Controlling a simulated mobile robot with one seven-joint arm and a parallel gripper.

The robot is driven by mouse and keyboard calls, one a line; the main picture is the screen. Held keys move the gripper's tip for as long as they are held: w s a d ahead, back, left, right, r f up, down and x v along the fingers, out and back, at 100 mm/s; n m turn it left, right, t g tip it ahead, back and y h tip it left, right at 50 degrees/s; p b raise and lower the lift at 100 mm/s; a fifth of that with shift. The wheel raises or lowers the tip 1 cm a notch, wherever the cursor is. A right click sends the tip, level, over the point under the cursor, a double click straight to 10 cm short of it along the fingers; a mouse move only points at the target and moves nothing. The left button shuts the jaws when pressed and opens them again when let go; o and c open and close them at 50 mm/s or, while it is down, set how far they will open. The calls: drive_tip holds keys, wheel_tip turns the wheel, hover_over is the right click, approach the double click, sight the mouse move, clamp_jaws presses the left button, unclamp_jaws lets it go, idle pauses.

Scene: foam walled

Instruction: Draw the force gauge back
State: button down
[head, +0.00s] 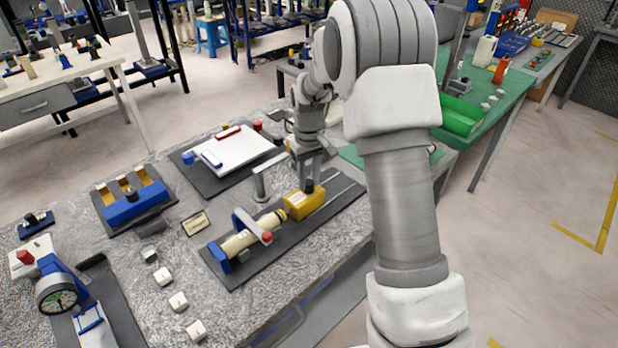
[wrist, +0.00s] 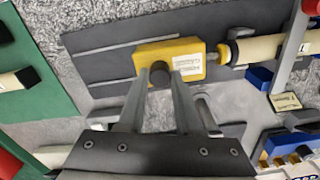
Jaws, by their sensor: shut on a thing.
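The force gauge is a yellow box (head: 303,204) with a pale label, on a dark slotted base plate (head: 345,199) on the grey speckled bench. It also shows in the wrist view (wrist: 195,68). A dark round knob (wrist: 159,75) stands on top of it. My gripper (head: 308,176) comes down from above, with its two fingers on either side of the knob, shut on it; the fingers also show in the wrist view (wrist: 160,80). The gauge's tip faces a cream cylinder (head: 250,236) in a blue holder (head: 219,257). I cannot tell whether tip and cylinder touch.
A grey post (head: 260,186) stands beside the plate. A white board (head: 236,150) on a dark mat lies behind. A blue block fixture (head: 135,207) and several white blocks (head: 179,301) are to the left. The slotted plate is clear on the gauge's far side from the cylinder.

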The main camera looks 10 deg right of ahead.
idle(0.6)
drive_tip(key=shift+w+d+r+p, duration=0.15)
drive_tip(key=shift+w+d, duration=0.3)
drive_tip(key=shift+d, duration=0.3)
drive_tip(key=shift+w+d+f+p, duration=0.1)
drive_tip(key=shift+w+d, duration=0.3)
drive_tip(key=shift+d, duration=0.4)
drive_tip(key=shift+w+d+r+p, duration=0.15)
drive_tip(key=shift+w+d, duration=0.3)
drive_tip(key=shift+d, duration=0.3)
drive_tip(key=shift+f, duration=0.1)
drive_tip(key=c, duration=0.6)
unclamp_jaws()
drive_tip(key=shift+d, duration=0.1)
wheel_tip(320, 180, up, 17)
drive_tip(key=shift+r+p, duration=0.15)
drive_tip(key=shift+p, duration=0.35)
